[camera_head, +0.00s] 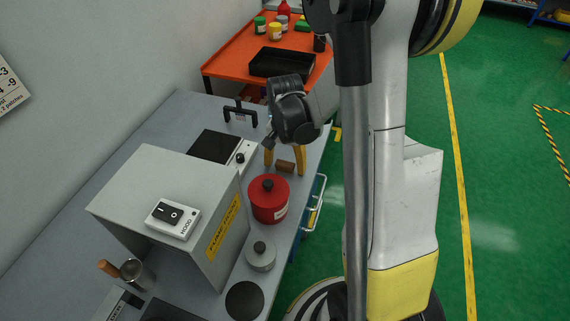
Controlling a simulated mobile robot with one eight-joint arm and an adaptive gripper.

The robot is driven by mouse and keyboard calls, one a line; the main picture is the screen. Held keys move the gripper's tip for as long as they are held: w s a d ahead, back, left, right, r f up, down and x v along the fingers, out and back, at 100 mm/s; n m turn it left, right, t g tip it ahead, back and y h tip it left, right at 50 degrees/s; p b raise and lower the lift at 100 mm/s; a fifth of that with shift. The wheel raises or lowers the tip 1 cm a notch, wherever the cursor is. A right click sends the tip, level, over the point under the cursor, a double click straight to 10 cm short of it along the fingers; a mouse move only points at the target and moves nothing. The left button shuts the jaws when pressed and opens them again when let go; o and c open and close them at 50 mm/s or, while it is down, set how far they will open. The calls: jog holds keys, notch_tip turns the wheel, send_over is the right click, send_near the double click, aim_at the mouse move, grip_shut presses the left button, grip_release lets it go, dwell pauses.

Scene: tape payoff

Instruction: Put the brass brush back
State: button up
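My gripper (286,173) points down over the right part of the grey bench, beyond the red pot. Its two yellow fingers are spread wide apart. A small brown block (285,166), which looks like the brass brush's wooden back, shows between the fingers with gaps on both sides. I cannot see bristles, nor tell exactly how high the fingertips are above the bench. A black bracket-like stand (240,113) is at the back of the bench, left of my gripper; I cannot tell whether it is the brush's place.
A red lidded pot (269,201) stands close in front of my gripper, with a smaller grey pot (261,257) nearer. A grey hood box (165,195) and a black-topped plate (213,146) are left. An orange table (226,66) with a black tray (280,63) stands behind.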

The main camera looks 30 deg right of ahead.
aim_at(285, 164)
jog(key=shift+r, duration=0.1)
notch_tip(285, 164, up, 12)
jog(key=p, duration=0.4)
jog(key=shift+p, duration=0.4)
jog(key=shift+r, duration=0.15)
